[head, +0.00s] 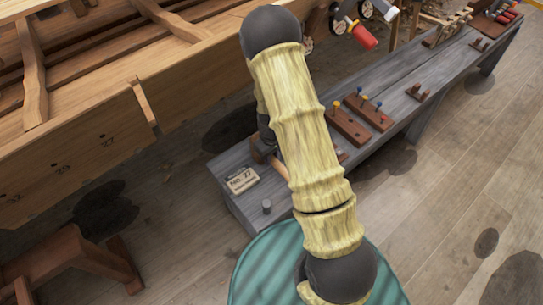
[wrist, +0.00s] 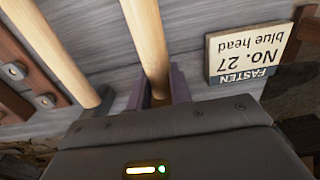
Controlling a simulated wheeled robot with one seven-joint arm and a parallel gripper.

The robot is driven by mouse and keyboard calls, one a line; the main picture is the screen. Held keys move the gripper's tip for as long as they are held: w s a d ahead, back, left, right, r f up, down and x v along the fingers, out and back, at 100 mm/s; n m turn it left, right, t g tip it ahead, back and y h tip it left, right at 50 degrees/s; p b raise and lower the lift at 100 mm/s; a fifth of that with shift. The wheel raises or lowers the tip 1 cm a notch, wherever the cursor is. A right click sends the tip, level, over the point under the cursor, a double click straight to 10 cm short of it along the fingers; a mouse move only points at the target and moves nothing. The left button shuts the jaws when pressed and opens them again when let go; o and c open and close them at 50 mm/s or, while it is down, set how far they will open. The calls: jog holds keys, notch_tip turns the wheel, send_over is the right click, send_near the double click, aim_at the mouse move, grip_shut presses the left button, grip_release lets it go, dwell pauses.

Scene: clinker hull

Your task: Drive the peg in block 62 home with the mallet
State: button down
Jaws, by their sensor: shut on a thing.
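In the wrist view, my gripper (wrist: 163,88) is shut on a pale round wooden handle (wrist: 149,40). I take it for the mallet's handle; no mallet head is visible there. In the head view, my gripper is mostly hidden behind my arm, low over the near end of the grey bench (head: 235,205). A piece of wooden handle (head: 279,169) shows beside my arm. Brown blocks with coloured pegs, a nearer one (head: 348,127) and a farther one (head: 373,114), lie on the bench. I cannot read a 62 on any block.
A card (head: 242,180) reads No. 27; the wrist view shows "FASTEN No. 27 blue head" on it (wrist: 246,49). A second wooden handle (wrist: 50,50) lies left of the held one, near a brown holed block (wrist: 38,97). The planked hull (head: 90,125) rises left of the bench.

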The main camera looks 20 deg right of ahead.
jog(key=shift+r+p, duration=0.55)
jog(key=shift+r, duration=0.1)
notch_tip(320, 180, up, 8)
jog(key=p, duration=0.7)
jog(key=c, duration=2)
grip_release()
jog(key=shift+c, duration=0.2)
grip_shut()
jog(key=shift+r, duration=0.1)
